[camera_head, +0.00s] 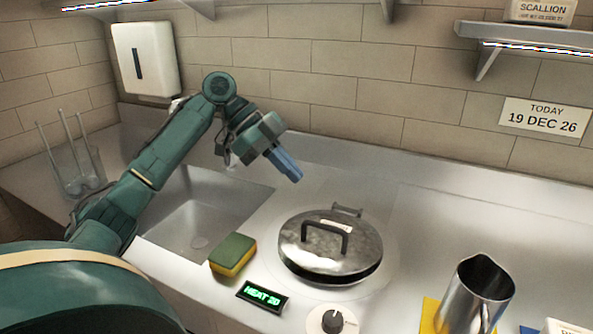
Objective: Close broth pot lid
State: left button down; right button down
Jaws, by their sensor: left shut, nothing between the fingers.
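The broth pot lid (308,258) is a round metal lid with a dark bar handle and a hinge bracket at its back edge. It lies flat over the pot in the counter, which it hides. My left gripper (293,174) reaches in from the left with its blue fingers shut and empty. It hangs above and behind the lid, to the upper left of the hinge, apart from it. My right gripper does not show.
A sink (205,215) lies left of the lid. A green and yellow sponge (232,256), a heat display (262,296) and a knob (332,321) sit in front. A metal jug (474,296) stands at right. A glass holder (78,176) is far left. Counter behind right is clear.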

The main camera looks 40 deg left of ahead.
pick_arm(q)
send_over(328, 226)
jog(key=s+a, duration=0.1)
jog(key=a, duration=0.1)
notch_tip(328, 226, down, 5)
jog(key=f, duration=0.2)
jog(key=shift+a+f+p, duration=0.3)
jog(key=shift+f+p, duration=0.05)
jog(key=shift+p, duration=0.05)
jog(key=shift+f, duration=0.65)
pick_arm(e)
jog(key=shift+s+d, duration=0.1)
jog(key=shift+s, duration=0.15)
pick_arm(q)
jog(key=shift+f, duration=0.1)
